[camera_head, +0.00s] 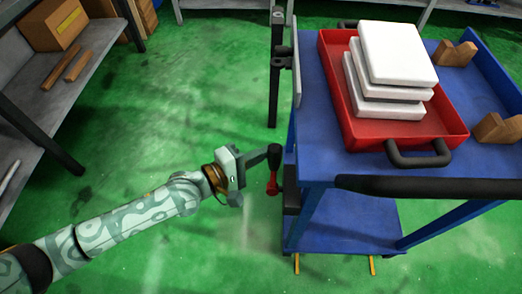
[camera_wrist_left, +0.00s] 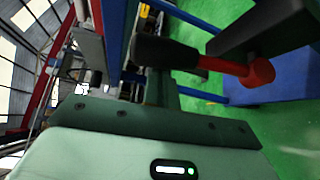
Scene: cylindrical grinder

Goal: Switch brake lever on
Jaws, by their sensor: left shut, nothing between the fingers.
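The brake lever (camera_head: 272,186), with a red part and a black grip, is at the left side of the blue cart, low beside its near left leg. In the left wrist view the lever's black grip (camera_wrist_left: 168,52) runs into a red shaft with a round red end. My left gripper (camera_head: 260,157) is shut and empty, with its fingertips right beside the black grip. In the left wrist view the fingers (camera_wrist_left: 161,88) reach up to the grip; I cannot tell whether they touch it. My right gripper is not in view.
The blue cart (camera_head: 313,110) carries a red tray (camera_head: 390,138) with stacked white blocks, and brown wooden blocks (camera_head: 497,130) at its right. A black push handle (camera_head: 430,187) crosses its near edge. A shelf (camera_head: 60,88) stands at left. Green floor between is clear.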

